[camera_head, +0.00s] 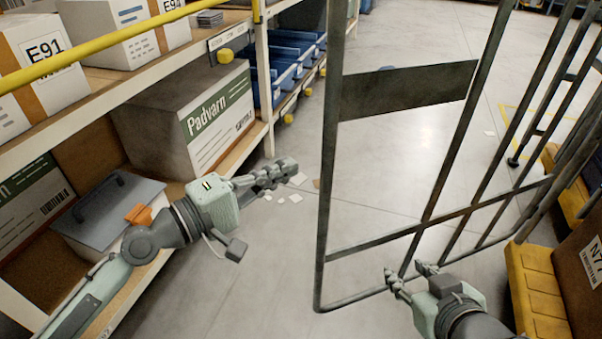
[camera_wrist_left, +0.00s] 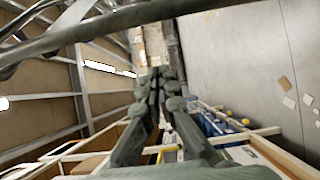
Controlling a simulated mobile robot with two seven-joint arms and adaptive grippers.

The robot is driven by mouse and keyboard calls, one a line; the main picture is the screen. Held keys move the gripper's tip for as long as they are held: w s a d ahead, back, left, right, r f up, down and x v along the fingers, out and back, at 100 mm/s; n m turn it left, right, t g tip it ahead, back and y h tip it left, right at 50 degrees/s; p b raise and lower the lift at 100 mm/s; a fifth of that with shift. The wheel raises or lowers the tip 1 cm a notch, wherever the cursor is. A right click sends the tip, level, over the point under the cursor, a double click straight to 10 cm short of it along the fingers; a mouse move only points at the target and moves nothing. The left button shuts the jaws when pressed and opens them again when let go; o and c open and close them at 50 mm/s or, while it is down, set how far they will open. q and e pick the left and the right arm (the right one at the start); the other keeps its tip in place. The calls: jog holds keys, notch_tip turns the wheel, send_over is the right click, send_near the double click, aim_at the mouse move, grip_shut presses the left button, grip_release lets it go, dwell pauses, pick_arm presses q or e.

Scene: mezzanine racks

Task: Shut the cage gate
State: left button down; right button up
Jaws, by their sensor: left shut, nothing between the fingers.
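The cage gate (camera_head: 408,89) is a dark metal frame with upright bars, a flat plate and a lower crossbar. It stands in the middle and right of the head view, with its near upright edge over open floor. My left gripper (camera_head: 284,168) is shut and empty, left of that edge and apart from it in the picture. Its closed fingers (camera_wrist_left: 158,92) also show in the left wrist view, where a dark bar crosses the top. My right gripper (camera_head: 412,274) is open by the gate's bottom rail; I cannot tell whether it touches. The latch and hinges are not clear.
A yellow rail (camera_head: 120,40) crosses the upper left. A yellow object (camera_head: 538,290) and an N77 box (camera_head: 583,265) stand lower right. Paper scraps (camera_head: 298,179) lie on the floor.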

pick_arm(q)
jog(key=shift+s+d+p, duration=0.25)
jog(key=shift+s+d, duration=0.3)
jog(key=shift+d, duration=0.3)
jog(key=shift+s+d+p, duration=0.25)
jog(key=shift+s+d, duration=0.3)
jog(key=shift+d, duration=0.25)
pick_arm(e)
jog(key=s+d+f+g+h, duration=0.2)
jog(key=s+d+f+g, duration=0.1)
jog(key=s+d, duration=0.1)
jog(key=shift+s+d+f+m, duration=0.2)
jog(key=shift+d+f+m, duration=0.05)
jog(key=shift+f+m, duration=0.05)
